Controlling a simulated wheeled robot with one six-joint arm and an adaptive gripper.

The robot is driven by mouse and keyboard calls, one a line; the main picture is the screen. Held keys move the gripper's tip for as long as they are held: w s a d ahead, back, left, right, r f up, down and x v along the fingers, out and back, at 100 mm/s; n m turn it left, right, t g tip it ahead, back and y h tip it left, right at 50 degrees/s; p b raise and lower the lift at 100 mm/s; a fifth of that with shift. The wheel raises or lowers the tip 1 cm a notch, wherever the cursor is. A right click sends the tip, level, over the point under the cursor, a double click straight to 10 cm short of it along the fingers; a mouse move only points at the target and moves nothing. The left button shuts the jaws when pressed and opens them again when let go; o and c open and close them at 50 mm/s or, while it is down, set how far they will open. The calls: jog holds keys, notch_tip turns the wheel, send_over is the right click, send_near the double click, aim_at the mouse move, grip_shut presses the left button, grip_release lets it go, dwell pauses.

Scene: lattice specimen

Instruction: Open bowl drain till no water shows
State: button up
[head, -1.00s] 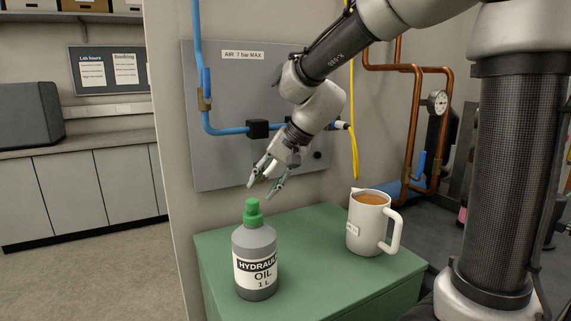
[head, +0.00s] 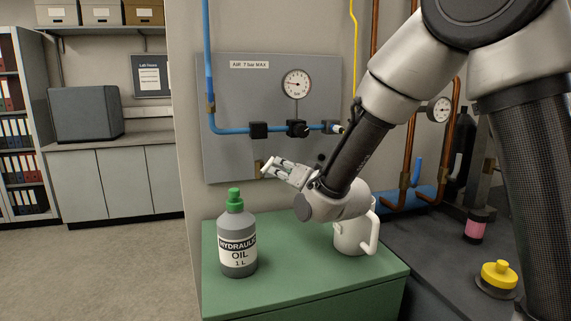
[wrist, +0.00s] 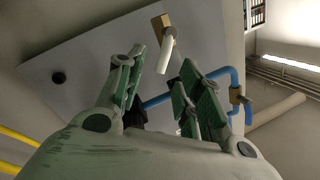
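My gripper (head: 270,166) is open and empty in front of the grey panel, beside a small brass fitting (head: 259,168) under the air line. In the wrist view my fingers (wrist: 163,60) stand apart. A brass fitting (wrist: 161,22) with a short white tube or lever (wrist: 166,54) shows beyond and between the fingertips. I cannot tell whether they touch it. The blue air line (head: 228,131) carries black blocks (head: 297,128) and a round gauge (head: 296,84). No clear bowl or water can be made out; my gripper may hide part of it.
On the green cabinet top (head: 300,282) stand a hydraulic oil bottle (head: 237,245) with a green cap and a white jug (head: 352,238), partly hidden by my arm. Copper pipes (head: 410,130) and a yellow hose (head: 354,35) run on the right.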

aim_at(272, 161)
jog(key=shift+t, duration=0.3)
jog(key=x, duration=0.5)
jog(key=r+x, duration=0.1)
jog(key=x, duration=0.2)
jog(key=shift+d, duration=0.1)
